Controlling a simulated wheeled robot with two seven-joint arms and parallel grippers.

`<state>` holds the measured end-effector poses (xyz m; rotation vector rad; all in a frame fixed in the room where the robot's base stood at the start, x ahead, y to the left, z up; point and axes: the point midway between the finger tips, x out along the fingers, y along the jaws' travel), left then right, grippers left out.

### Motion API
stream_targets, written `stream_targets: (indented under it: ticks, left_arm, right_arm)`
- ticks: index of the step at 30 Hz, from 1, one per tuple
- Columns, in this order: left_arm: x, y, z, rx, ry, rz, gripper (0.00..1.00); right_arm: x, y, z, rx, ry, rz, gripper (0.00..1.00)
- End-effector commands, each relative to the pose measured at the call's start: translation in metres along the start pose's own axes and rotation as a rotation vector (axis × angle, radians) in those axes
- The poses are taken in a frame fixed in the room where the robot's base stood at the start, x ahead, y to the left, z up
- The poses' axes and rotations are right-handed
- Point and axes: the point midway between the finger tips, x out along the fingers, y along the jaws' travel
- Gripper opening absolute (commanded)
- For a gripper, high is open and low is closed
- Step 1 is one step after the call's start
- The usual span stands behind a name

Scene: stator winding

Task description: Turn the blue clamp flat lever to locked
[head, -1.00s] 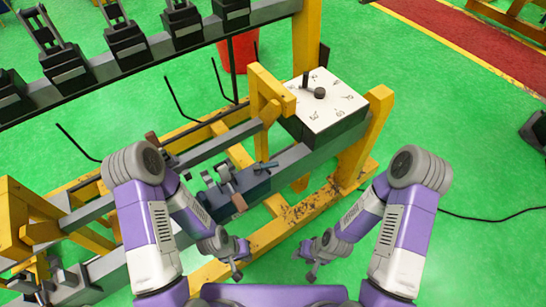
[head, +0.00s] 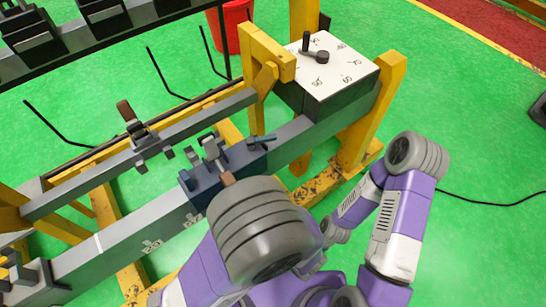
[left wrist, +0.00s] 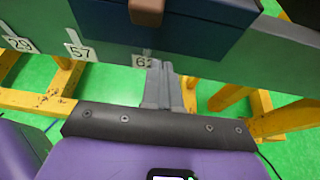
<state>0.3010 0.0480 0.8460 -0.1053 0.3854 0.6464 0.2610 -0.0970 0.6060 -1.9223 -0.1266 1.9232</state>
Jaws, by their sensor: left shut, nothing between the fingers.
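The dark blue clamp (head: 196,196) sits on the grey beam, with upright grey parts on top. A brown-tipped lever (head: 227,179) juts from its near side, and a thin blue lever (head: 262,139) lies along its far right end; I cannot tell which is the flat lever. In the left wrist view the clamp's blue body (left wrist: 200,35) fills the top, with a brown tip (left wrist: 146,11) in front of it. My left gripper (left wrist: 157,68) is shut and empty, just below the clamp. In the head view my left arm hides it. My right gripper is mostly hidden behind my arms.
A white-topped box (head: 335,80) with a black crank knob stands at the beam's right end between yellow posts (head: 386,100). A second grey rail (head: 190,125) with a brown-handled clamp (head: 135,122) runs behind. A red bucket (head: 236,28) stands beyond.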

Motion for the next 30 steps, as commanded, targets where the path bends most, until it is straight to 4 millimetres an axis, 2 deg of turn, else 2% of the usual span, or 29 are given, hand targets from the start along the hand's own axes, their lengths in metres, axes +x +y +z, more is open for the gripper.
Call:
stream_targets:
  ticks: [1,3,6,9,11,14,24,30]
  left_arm:
    - [-0.015,-0.019,0.009,0.026,-0.099,-0.111,0.0]
    - [-0.037,-0.038,0.024,0.046,-0.214,-0.228,0.0]
    - [-0.061,-0.054,0.039,0.056,-0.325,-0.34,0.0]
    - [-0.074,-0.062,0.046,0.057,-0.38,-0.394,0.0]
    - [-0.075,-0.064,0.049,0.056,-0.392,-0.405,0.0]
    - [-0.065,-0.069,0.054,0.055,-0.395,-0.405,0.0]
    - [-0.004,-0.096,0.079,0.055,-0.392,-0.401,0.0]
    - [0.025,-0.11,0.091,0.056,-0.391,-0.402,0.0]
  right_arm:
    - [0.01,0.004,-0.001,0.0,0.0,0.0,0.45]
    - [0.015,0.005,-0.001,0.0,0.0,0.0,0.45]
    - [0.019,0.007,-0.001,0.0,0.0,0.0,0.45]
    - [0.02,0.007,-0.001,0.0,0.0,0.0,0.45]
    - [0.02,0.008,-0.001,0.0,0.0,0.0,0.45]
    - [0.021,0.008,-0.001,0.0,0.0,0.0,0.45]
    - [0.028,0.01,-0.001,0.0,0.0,0.0,0.45]
    - [0.032,0.012,-0.002,0.0,0.0,0.0,0.45]
